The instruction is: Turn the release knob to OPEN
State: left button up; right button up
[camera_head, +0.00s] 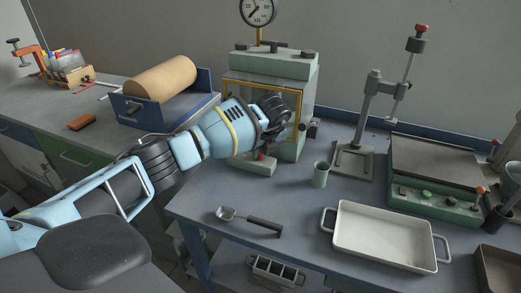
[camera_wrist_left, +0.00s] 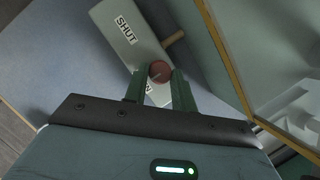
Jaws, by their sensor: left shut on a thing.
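The release knob (camera_wrist_left: 158,72) is a round, dull red knob with a light line across its top. It sits on a pale grey-green block (camera_wrist_left: 110,18) marked SHUT; another label beside the knob is mostly hidden by a finger. My left gripper (camera_wrist_left: 158,88) is shut on the knob, with a green finger on each side. In the head view, the block (camera_head: 250,166) stands at the front foot of the green press (camera_head: 270,65), below my left wrist, and my fingers are hidden. My right gripper is not in view.
A tan roll (camera_head: 165,77) in a blue holder lies left of the press. A stand (camera_head: 355,150) is behind. The press's yellow-edged frame is close to my gripper.

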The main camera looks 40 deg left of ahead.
pick_arm(q)
jog(key=shift+r, duration=0.1)
dwell(0.4)
jog(key=o, duration=1)
jog(key=v, duration=0.7)
jog(key=shift+r+p, duration=0.35)
jog(key=shift+r, duration=0.05)
jog(key=shift+s+f, duration=0.1)
jog(key=shift+f, duration=0.05)
